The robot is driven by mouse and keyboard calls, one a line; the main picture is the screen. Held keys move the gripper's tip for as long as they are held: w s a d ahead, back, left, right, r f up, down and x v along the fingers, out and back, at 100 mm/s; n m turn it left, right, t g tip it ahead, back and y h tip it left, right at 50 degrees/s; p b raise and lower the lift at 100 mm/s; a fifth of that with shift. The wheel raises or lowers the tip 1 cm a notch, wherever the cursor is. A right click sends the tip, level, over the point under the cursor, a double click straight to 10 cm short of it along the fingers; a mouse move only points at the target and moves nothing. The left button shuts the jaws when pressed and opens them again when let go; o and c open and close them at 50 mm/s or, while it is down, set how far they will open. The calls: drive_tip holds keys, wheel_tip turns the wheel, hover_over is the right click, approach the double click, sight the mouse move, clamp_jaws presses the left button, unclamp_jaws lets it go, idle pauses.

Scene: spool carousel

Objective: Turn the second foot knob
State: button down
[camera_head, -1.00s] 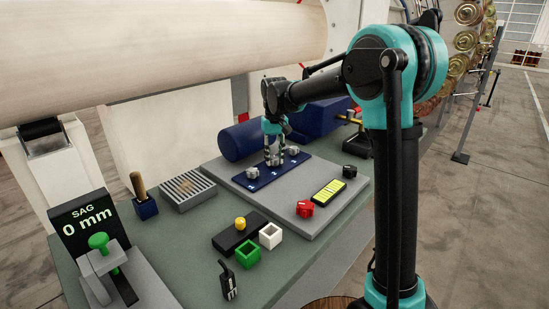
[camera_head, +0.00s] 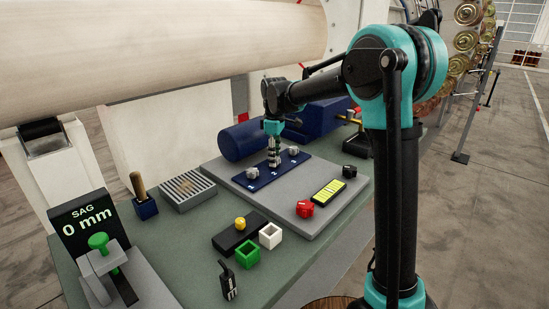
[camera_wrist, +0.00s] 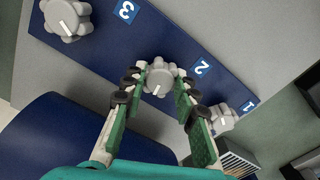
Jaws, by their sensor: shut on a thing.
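The second foot knob (camera_wrist: 159,78) is a grey lobed knob with a white pointer mark, beside the label 2 on a blue plate (camera_wrist: 180,42). My gripper (camera_wrist: 158,80) is shut on it, one green-padded finger on each side. In the head view my gripper (camera_head: 273,160) points straight down at the middle of the plate and hides most of this knob. The first knob (camera_wrist: 222,117), by label 1, and the third knob (camera_wrist: 67,17), by label 3, stand free on either side.
A red knob (camera_head: 305,208), a black knob (camera_head: 349,172) and a yellow display (camera_head: 328,190) sit on the same grey panel. A slatted block (camera_head: 187,190) stands left of it, and a blue cylinder (camera_head: 243,141) lies behind. The sag display (camera_head: 86,217) reads 0 mm.

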drive_tip(key=n, duration=0.4)
drive_tip(key=shift+n, duration=0.3)
drive_tip(key=n, duration=0.4)
drive_tip(key=shift+n, duration=0.4)
drive_tip(key=c, duration=1.2)
unclamp_jaws()
drive_tip(key=shift+r, duration=0.1)
wheel_tip(320, 180, up, 12)
drive_tip(key=shift+f, duration=0.1)
